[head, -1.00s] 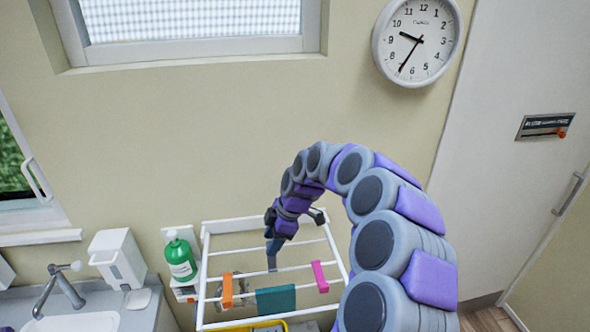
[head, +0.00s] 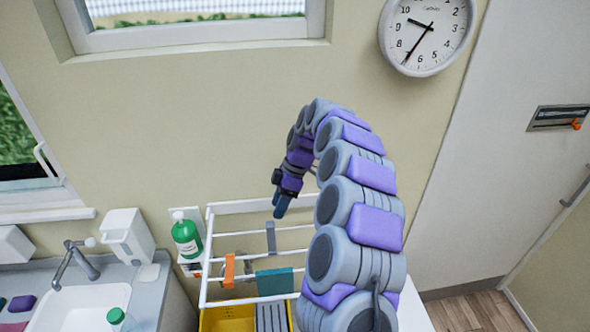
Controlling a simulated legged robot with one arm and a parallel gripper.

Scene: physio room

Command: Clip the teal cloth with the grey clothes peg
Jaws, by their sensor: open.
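The teal cloth (head: 274,281) hangs over a front bar of the white drying rack (head: 205,250). The grey clothes peg (head: 271,237) stands upright on a bar farther back, apart from the cloth. My gripper (head: 281,214) points down above the grey peg and slightly to its right. It is open and holds nothing that I can see. Its blue fingers overlap in this view, so the gap between them hardly shows.
An orange peg (head: 229,270) is on the rack left of the cloth. My arm covers the rack's right side. A yellow crate (head: 220,320) is below. A green bottle (head: 186,236), a dispenser (head: 129,238) and a sink (head: 85,308) are to the left.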

